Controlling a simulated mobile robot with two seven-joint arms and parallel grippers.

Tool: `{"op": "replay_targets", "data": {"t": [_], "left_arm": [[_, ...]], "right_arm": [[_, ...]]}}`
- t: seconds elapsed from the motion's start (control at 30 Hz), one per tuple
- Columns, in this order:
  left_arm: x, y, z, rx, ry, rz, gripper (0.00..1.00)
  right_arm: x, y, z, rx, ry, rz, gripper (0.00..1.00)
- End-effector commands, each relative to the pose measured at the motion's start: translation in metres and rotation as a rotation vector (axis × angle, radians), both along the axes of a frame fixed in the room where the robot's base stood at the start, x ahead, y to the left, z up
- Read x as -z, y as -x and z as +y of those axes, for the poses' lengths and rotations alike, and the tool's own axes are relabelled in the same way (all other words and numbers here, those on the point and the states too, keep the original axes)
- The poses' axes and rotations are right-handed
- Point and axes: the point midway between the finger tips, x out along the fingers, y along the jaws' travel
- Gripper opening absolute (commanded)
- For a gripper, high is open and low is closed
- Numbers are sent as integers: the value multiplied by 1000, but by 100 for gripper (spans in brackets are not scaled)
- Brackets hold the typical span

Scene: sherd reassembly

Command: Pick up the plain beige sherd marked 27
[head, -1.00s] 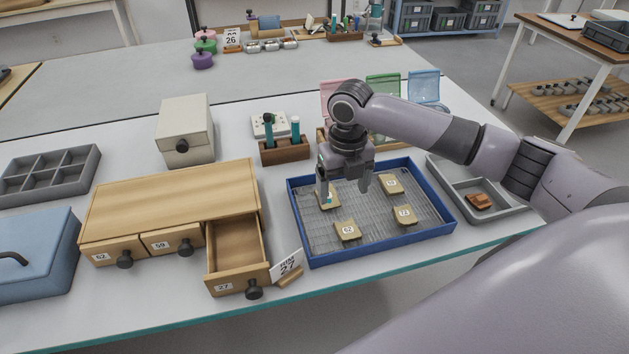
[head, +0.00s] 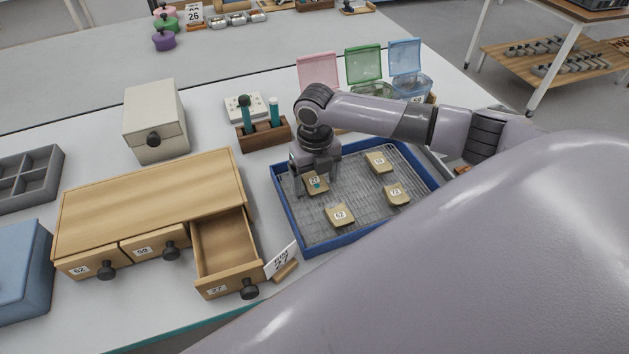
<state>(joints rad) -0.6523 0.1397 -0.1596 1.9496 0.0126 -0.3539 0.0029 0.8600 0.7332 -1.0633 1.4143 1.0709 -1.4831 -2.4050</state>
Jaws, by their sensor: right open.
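The plain beige sherd marked 27 (head: 318,187) lies in the blue-rimmed tray (head: 279,205), near its left side. A small teal patch shows on it. My right gripper (head: 314,179) points down over this sherd with its fingers apart, one towards each side of it. It is open; I cannot tell how high the fingertips are above the tray floor. Part of the sherd is hidden by the gripper. My left gripper is not in view.
Other beige sherds, marked 62 (head: 340,216) and 73 (head: 397,195), and one at the back (head: 379,163), share the tray. An open drawer (head: 224,245) marked 27 and a card (head: 281,261) stand to the left. A tube rack (head: 264,137) is behind.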

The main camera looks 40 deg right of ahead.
Motion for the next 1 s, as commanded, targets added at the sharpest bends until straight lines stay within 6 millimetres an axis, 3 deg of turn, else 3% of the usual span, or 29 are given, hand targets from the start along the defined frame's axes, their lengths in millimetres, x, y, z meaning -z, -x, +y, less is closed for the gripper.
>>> {"op": "replay_targets", "data": {"t": [0.17,0.27,0.37,0.4,0.77,1.0], "left_arm": [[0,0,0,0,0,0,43],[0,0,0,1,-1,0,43],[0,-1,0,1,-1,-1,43],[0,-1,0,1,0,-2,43],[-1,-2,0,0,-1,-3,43],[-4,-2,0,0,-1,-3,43]], "right_arm": [[0,0,0,0,0,-1,83],[0,0,0,0,0,0,57],[0,0,0,0,-1,0,24],[0,0,0,0,-1,0,22],[-4,-1,0,0,-2,-2,21],[-35,-1,0,0,-1,-6,21]]}}
